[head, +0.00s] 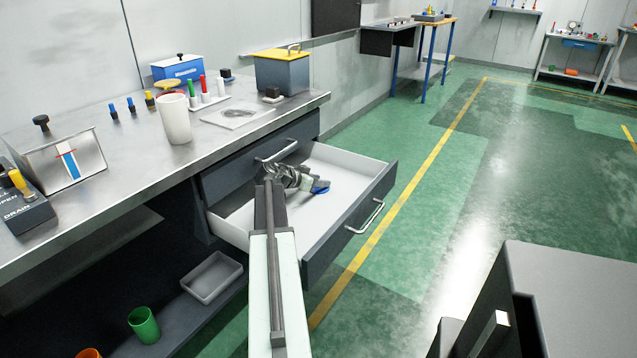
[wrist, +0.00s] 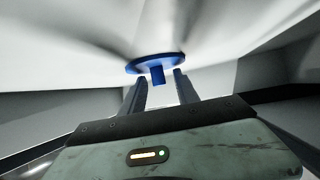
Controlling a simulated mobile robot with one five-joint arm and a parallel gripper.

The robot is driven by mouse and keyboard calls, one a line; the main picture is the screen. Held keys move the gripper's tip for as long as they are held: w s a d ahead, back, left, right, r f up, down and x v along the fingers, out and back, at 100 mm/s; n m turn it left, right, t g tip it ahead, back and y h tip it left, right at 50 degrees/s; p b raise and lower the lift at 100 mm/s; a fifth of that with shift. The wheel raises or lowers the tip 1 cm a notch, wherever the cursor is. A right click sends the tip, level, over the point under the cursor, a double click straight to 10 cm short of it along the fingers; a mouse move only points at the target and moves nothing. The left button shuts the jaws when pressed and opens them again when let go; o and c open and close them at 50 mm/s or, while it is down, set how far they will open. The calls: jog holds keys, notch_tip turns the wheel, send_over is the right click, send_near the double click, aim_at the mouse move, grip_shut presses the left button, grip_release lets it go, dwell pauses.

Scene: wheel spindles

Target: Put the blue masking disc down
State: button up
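The blue masking disc (head: 321,190) is inside the open drawer (head: 348,161), over its white floor at the tip of my gripper (head: 312,183). In the wrist view the disc (wrist: 141,66) is a flat blue round with a short stem pointing back toward my gripper (wrist: 160,84). The two fingers stand apart, one on each side of the stem, with a gap showing on both sides. The disc looks close to the white floor; whether it touches is not clear. In the head view my gripper hides part of the disc's surroundings.
The drawer's front panel and handle (head: 365,217) stand to the right of my arm. The workbench (head: 135,160) above holds a white cup (head: 175,119), a grey box with a yellow lid (head: 282,72) and small pegs. A grey tray (head: 212,277) sits on the lower shelf.

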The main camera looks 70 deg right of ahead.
jog(key=shift+r, duration=0.25)
jog(key=p+v, duration=0.4)
jog(key=v, duration=0.3)
jog(key=shift+w+a+r, duration=0.1)
jog(key=shift+a, duration=0.15)
